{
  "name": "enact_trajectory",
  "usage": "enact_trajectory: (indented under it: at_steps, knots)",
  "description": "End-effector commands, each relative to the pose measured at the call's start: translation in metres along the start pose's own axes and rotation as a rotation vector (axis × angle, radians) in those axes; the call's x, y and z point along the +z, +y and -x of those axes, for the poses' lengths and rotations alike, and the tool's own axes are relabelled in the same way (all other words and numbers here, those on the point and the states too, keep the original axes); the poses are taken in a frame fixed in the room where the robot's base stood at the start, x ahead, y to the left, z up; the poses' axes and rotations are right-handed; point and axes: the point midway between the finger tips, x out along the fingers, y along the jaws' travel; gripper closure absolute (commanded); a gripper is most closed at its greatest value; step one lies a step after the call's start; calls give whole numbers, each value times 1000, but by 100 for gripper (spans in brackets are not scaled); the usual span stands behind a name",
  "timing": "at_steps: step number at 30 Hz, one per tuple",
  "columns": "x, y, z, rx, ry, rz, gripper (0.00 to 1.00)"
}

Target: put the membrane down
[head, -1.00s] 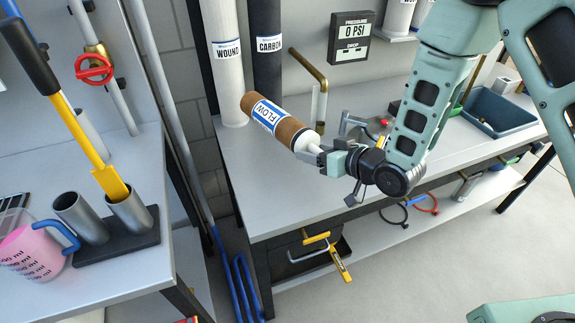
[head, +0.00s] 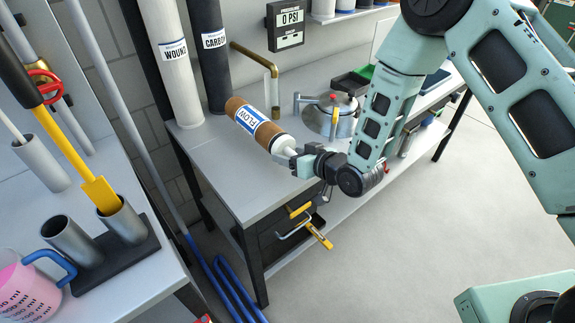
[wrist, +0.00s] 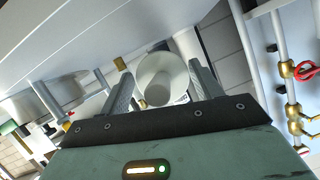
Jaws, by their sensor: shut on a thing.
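I cannot tell whether the membrane touches the bench top.
Upright "WOUND" (head: 172,65) and "CARBON" (head: 212,60) tubes stand behind the membrane. A bent brass pipe (head: 255,58) and a round metal lidded vessel (head: 328,115) are nearby. A side bench at left carries a pink measuring jug (head: 25,295) and metal cups (head: 72,240). The bench's front left is clear.

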Motion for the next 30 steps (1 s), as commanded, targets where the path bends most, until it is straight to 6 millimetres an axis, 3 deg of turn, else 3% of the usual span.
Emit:
enact_trajectory:
  at_steps: [13,26,27,28,30]
  knots:
    - [40,11,-17,-1,5,0,77]
    - [46,13,-20,-1,6,1,77]
    - [47,13,-19,0,1,0,25]
    - [46,13,-19,0,1,0,16]
    - [46,13,-19,0,1,0,14]
